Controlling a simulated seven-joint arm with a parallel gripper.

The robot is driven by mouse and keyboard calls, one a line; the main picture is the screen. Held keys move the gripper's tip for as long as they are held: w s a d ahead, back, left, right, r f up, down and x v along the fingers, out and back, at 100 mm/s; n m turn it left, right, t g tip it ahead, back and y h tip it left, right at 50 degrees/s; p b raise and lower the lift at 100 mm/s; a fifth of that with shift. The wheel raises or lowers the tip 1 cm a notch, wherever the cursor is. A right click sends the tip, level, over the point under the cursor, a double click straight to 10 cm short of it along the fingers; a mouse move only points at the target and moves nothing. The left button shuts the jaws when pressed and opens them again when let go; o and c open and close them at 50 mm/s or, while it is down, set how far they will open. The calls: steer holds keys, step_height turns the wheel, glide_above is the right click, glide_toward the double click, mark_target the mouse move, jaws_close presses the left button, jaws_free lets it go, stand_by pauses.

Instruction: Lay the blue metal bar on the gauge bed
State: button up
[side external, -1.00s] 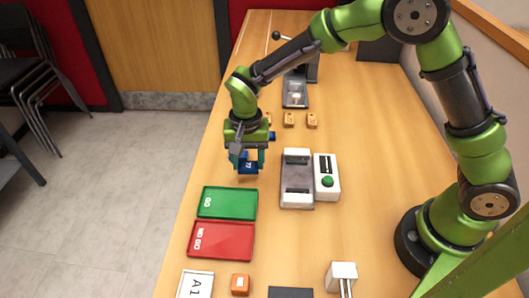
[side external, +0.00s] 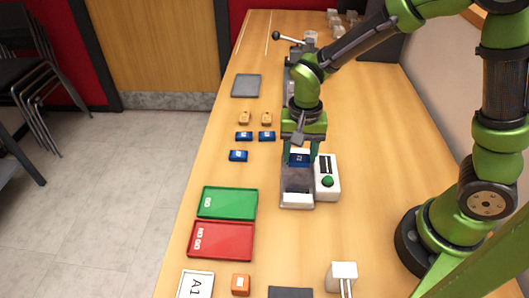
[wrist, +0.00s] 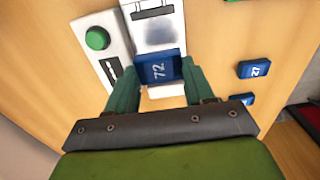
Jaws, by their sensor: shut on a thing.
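The blue metal bar, marked 72, (side external: 299,158) is between the fingers of my gripper (side external: 301,163), which is shut on it. It also shows in the wrist view (wrist: 158,68). The gauge has a dark grey bed (side external: 297,180) with a white block at its near end; my gripper hides the far end. The bar is over the far part of the bed. In the wrist view the bare bed (wrist: 160,30) shows beyond the bar. I cannot tell whether the bar touches the bed.
A white box with a green button (side external: 327,181) stands right beside the gauge. A green GO tray (side external: 228,203) and a red NO GO tray (side external: 222,241) lie to the left. Several other blue bars (side external: 238,156) and wooden blocks (side external: 244,118) lie left of my gripper.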

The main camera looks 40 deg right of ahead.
mark_target(298, 176)
steer(key=shift+f, duration=2.2)
steer(key=shift+f, duration=0.4)
steer(key=o, duration=1.1)
steer(key=shift+c, duration=0.2)
steer(key=shift+o, duration=0.4)
steer(key=shift+s, duration=0.1)
steer(key=shift+d, duration=0.1)
step_height(298, 176, up, 17)
steer(key=shift+a, duration=0.2)
